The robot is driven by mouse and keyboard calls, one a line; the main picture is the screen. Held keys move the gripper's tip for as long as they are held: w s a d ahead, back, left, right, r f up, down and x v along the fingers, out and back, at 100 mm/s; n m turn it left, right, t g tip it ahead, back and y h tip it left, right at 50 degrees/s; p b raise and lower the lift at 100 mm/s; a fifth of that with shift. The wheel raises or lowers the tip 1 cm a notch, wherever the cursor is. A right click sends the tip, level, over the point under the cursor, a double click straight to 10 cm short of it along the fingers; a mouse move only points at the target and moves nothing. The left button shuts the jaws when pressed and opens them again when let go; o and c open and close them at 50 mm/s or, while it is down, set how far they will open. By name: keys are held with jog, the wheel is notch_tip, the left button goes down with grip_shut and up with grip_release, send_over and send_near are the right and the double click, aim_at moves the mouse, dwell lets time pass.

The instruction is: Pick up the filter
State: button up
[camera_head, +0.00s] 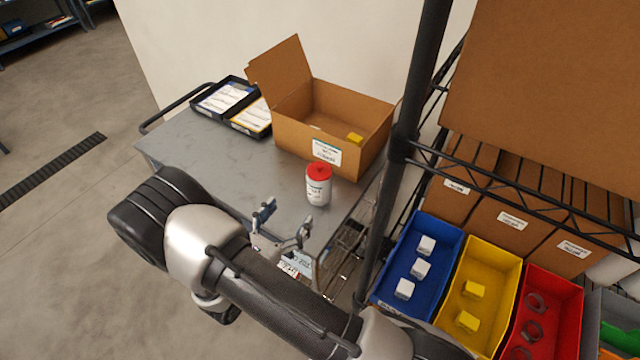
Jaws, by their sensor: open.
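The filter appears to be the white canister with a red top (318,185). It stands upright on the grey metal cart top (200,152), near the cart's right front edge and in front of the cardboard box. My gripper (284,222) is open, with its two fingers spread a little in front and to the left of the canister. It looks apart from the canister, and nothing shows between the fingers. My arm hides part of the cart's front edge.
An open cardboard box (290,143) stands behind the canister, with a yellow item inside. Black trays (219,113) lie at the cart's back left. A black rack post (401,150) rises close on the right, beside blue (450,235), yellow (508,258) and red (567,290) bins.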

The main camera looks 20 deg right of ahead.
aim_at(313, 188)
jog(key=b+x, duration=0.1)
jog(key=x, duration=0.9)
jog(key=shift+s, duration=0.1)
jog(key=x, duration=0.1)
jog(key=b+x, duration=0.1)
jog(key=x, duration=0.2)
jog(key=shift+d+f, duration=0.2)
jog(key=shift+f, duration=0.15)
jog(key=shift+w+d+b, duration=0.3)
jog(key=shift+w, duration=0.05)
jog(key=shift+r, duration=0.1)
jog(key=shift+c, duration=0.5)
jog(key=c, duration=1.5)
jog(key=shift+r, duration=0.1)
